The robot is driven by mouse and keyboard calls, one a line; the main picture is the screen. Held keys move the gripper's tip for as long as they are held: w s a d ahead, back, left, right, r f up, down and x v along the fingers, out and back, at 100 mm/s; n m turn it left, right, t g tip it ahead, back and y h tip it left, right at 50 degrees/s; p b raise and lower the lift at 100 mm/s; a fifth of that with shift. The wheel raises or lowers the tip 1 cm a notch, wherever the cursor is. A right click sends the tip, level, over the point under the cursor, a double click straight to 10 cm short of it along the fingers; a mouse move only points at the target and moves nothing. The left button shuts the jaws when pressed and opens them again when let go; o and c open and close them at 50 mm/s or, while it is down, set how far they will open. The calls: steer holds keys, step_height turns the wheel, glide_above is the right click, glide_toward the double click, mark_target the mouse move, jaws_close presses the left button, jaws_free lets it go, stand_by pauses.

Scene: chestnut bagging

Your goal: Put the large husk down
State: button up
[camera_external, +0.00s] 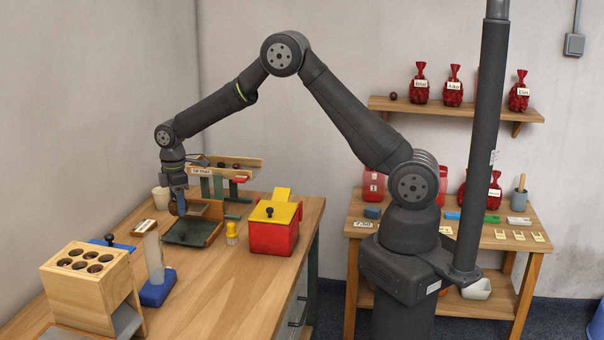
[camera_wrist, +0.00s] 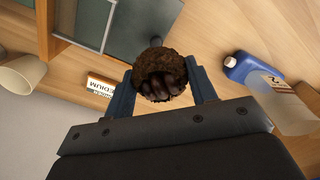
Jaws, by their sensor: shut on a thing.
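My gripper (camera_wrist: 160,95) is shut on the large husk (camera_wrist: 158,66) in the wrist view. The husk is a brown, rough, round shell, open on one side, with several dark brown chestnuts showing inside. In the external view my gripper (camera_external: 178,209) hangs at the left edge of a dark-floored wooden tray (camera_external: 208,240). The husk is small and mostly hidden there. Part of a green-grey panel in a wooden frame (camera_wrist: 146,28) lies beyond the husk in the wrist view. I cannot tell how high the husk is above the surface.
A blue-based clear container (camera_external: 157,285) and a wooden block with round holes (camera_external: 92,270) stand nearer the camera. A red box with a yellow lid (camera_external: 273,235) and a yellow brush (camera_external: 232,234) are right of the tray. A pale cup (camera_external: 161,199) stands behind. The front right tabletop is clear.

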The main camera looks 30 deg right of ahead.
steer(key=w+a, duration=0.2)
steer(key=w, duration=0.3)
glide_above(140, 255)
step_height(140, 255, down, 7)
steer(key=shift+r, duration=0.1)
steer(key=shift+f, duration=2.05)
steer(key=shift+f, duration=0.1)
steer(key=o, duration=1)
step_height(140, 255, up, 12)
steer(key=shift+r, duration=0.15)
